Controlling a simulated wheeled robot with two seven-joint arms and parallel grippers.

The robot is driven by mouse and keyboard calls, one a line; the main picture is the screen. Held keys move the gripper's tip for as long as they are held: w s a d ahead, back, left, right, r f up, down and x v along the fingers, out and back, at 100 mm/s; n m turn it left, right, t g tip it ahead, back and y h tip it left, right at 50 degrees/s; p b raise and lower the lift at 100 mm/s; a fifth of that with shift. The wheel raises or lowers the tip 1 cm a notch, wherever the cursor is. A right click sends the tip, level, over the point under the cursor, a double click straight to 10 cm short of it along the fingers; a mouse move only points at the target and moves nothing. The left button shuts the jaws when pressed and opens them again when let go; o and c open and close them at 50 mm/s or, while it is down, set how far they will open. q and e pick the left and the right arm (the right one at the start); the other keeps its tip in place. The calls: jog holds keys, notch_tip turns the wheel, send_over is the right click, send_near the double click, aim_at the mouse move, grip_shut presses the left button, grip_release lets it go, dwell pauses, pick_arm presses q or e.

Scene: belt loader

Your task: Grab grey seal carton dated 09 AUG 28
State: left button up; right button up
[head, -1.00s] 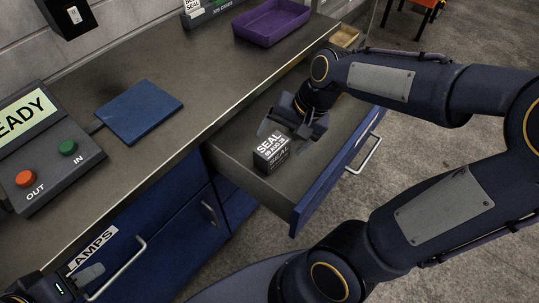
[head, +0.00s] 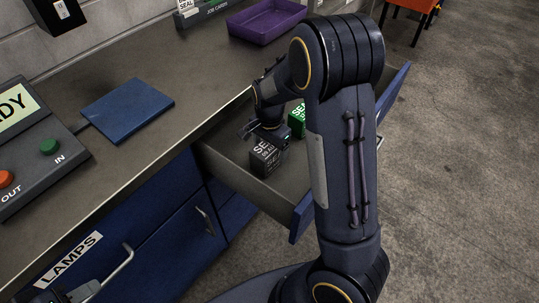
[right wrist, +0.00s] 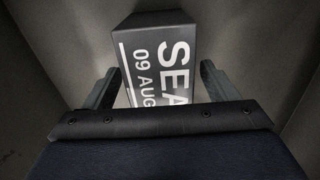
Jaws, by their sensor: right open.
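The grey seal carton (head: 264,158) stands in the open drawer, near its left front end. In the right wrist view the carton (right wrist: 160,50) shows white print "SEA…" and "09 AUG", with the rest of the date cut off. My right gripper (head: 266,136) is just above the carton. In the wrist view its open fingers (right wrist: 161,76) are at the carton's left and right sides; I cannot tell whether they touch. My left gripper (head: 78,293) is only partly in view at the bottom left, and its opening is unclear.
A green carton (head: 297,120) stands in the drawer (head: 232,160) behind the grey one, partly hidden by my right arm. The drawer walls are close around. On the counter are a blue plate (head: 127,110), a purple tray (head: 265,20) and a button console (head: 35,150).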

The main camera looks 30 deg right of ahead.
notch_tip(320, 180, down, 3)
jog(key=shift+r, duration=0.2)
jog(key=c, duration=1.1)
